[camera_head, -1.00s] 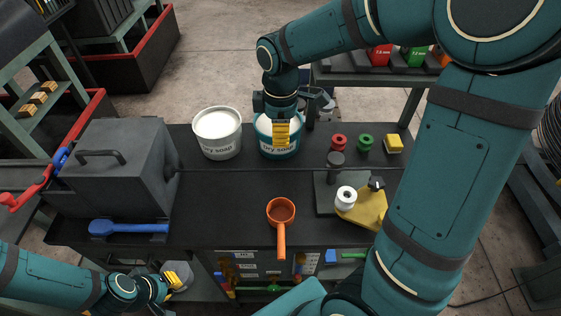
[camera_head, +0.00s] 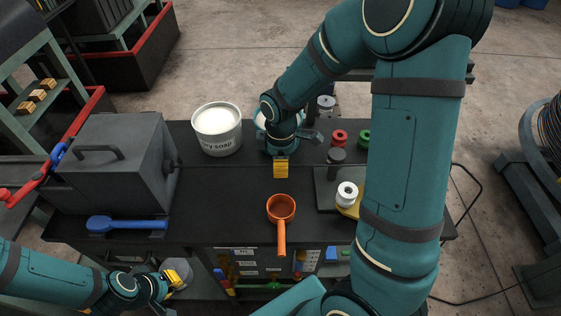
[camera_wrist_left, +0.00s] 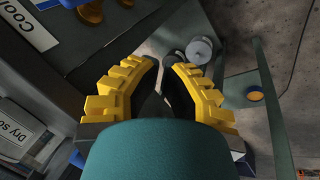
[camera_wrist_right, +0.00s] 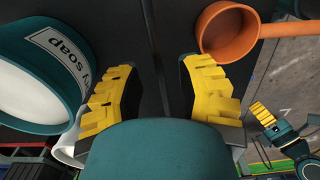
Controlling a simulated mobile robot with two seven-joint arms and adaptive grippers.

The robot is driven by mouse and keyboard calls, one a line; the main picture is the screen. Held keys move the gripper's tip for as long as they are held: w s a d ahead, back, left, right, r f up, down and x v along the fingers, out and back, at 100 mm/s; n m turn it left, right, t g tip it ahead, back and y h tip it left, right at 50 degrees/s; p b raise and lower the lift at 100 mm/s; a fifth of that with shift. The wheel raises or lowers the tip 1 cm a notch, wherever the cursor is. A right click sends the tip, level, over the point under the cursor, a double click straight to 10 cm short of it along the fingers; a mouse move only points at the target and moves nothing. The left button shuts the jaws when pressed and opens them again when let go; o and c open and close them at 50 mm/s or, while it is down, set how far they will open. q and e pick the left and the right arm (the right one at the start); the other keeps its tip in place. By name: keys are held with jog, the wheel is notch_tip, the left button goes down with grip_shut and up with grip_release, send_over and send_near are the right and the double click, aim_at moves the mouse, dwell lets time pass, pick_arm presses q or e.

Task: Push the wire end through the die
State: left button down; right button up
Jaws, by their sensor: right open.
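My right gripper (camera_head: 281,169) hangs above the dark bench, in front of the dry soap tubs, and is open and empty. Its yellow fingers (camera_wrist_right: 158,95) stand apart in the right wrist view, between a teal tub and the orange ladle. My left gripper (camera_head: 174,277) is low at the front left, below the bench edge. Its fingers (camera_wrist_left: 163,80) have a narrow gap with nothing seen between them. A coil of wire (camera_head: 549,130) stands at the far right edge. I cannot make out a wire end, nor tell which part is the die.

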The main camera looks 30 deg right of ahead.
aim_at(199, 166)
grip_shut()
jog(key=shift+a, duration=0.1)
jog(key=w+a, duration=0.3)
jog(key=a, duration=0.3)
jog(key=w+a, duration=0.4)
jog(key=a, duration=0.2)
jog(key=w+a, duration=0.4)
jog(key=a, duration=0.2)
jog(key=shift+a+f, duration=0.1)
jog(key=shift+a, duration=0.05)
jog(key=c, duration=0.6)
grip_release()
jog(key=o, duration=0.6)
jog(key=shift+w, duration=0.15)
